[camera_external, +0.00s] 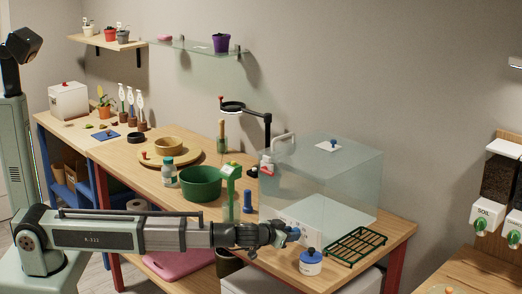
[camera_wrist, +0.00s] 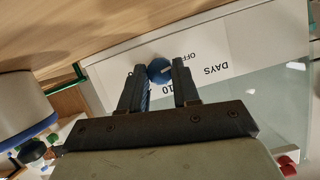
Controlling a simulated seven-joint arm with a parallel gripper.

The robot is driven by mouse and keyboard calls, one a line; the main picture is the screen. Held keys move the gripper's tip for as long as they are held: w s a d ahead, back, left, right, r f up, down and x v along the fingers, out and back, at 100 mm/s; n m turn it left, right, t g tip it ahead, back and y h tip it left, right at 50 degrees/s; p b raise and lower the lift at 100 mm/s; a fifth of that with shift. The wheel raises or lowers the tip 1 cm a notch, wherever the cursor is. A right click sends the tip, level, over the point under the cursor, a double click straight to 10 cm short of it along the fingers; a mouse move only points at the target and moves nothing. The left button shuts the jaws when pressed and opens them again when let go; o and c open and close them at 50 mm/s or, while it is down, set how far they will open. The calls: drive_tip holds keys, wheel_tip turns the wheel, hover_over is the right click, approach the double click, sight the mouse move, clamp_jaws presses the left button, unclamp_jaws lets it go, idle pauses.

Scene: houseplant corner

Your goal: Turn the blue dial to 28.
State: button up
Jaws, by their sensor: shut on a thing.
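The blue dial (camera_wrist: 159,70) sits on a white panel (camera_wrist: 215,47) in the wrist view. Part of a printed scale shows beside it, with "DAYS", "OFF" and "10" readable. A pale mark shows on the dial's face, but I cannot tell which number it points to. My gripper (camera_wrist: 159,78) is shut on the dial, one finger on each side. In the external view my gripper (camera_external: 288,236) is at the lower front of the glass case (camera_external: 335,185), at the white panel, and largely hides the dial there.
A white jar with a blue lid (camera_external: 310,262) and a green wire rack (camera_external: 356,246) stand close to the right of my gripper. A blue cylinder (camera_external: 247,201), a green stand (camera_external: 229,190) and a green bowl (camera_external: 200,184) are to its left.

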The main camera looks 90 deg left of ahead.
idle(0.3)
drive_tip(key=m, duration=0.1)
drive_tip(key=m+g+y, duration=0.1)
drive_tip(key=m+y, duration=0.1)
drive_tip(key=shift+w+d+f+m+g, duration=0.1)
drive_tip(key=shift+w+d+m+g, duration=0.05)
drive_tip(key=shift+w+m+g, duration=0.2)
drive_tip(key=m+y, duration=0.1)
drive_tip(key=m, duration=0.1)
drive_tip(key=m+g+y, duration=0.1)
drive_tip(key=m, duration=0.2)
drive_tip(key=shift+s+f+y, duration=0.1)
drive_tip(key=shift+f+y, duration=0.05)
drive_tip(key=shift+y, duration=0.25)
idle(0.5)
drive_tip(key=o, duration=1)
drive_tip(key=shift+d, duration=0.2)
drive_tip(key=v, duration=1.3)
drive_tip(key=shift+s+d+f, duration=0.1)
drive_tip(key=shift+s+d, duration=0.1)
